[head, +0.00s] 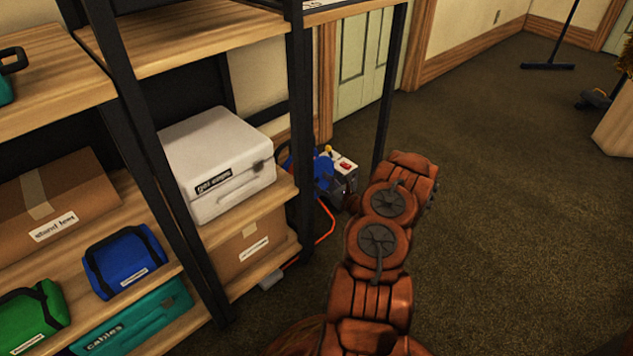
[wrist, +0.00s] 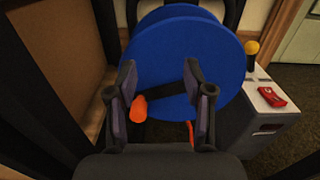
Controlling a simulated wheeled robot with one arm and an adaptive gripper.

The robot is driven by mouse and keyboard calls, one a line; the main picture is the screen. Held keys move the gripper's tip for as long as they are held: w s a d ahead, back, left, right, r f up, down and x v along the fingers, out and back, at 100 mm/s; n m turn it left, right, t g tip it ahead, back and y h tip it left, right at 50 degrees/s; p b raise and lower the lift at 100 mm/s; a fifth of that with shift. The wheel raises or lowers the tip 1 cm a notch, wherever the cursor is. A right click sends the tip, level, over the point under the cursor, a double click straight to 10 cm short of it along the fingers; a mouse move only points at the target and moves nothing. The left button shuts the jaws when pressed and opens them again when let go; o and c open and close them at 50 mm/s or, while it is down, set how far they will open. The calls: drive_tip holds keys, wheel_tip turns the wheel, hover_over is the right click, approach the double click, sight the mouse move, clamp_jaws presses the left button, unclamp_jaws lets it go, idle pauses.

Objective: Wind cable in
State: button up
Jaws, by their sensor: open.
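A blue cable reel (wrist: 205,45) faces me in the wrist view. A dark crank arm crosses its face and ends in an orange handle (wrist: 139,109). My gripper (wrist: 161,82) is open in front of the reel. The orange handle lies between its fingers, close to the left one; I cannot tell if they touch. A short piece of orange cable (wrist: 191,133) shows below the reel. In the head view the reel (head: 323,172) stands on the floor beyond the shelf, and orange cable (head: 328,226) runs along the shelf to a grey block (head: 270,278). My arm hides the gripper there.
A grey box (wrist: 268,100) with a yellow knob (wrist: 253,47) and a red switch (wrist: 272,96) stands right of the reel. The shelf (head: 286,190) holds a white case (head: 218,160), cardboard boxes and bags. Its dark post (head: 301,120) is close to the reel. Open carpet lies right.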

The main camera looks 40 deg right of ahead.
drive_tip(key=shift+w+b, duration=0.3)
drive_tip(key=shift+w, duration=1)
clamp_jaws()
drive_tip(key=c, duration=0.9)
unclamp_jaws()
drive_tip(key=o, duration=0.9)
drive_tip(key=s, duration=1.2)
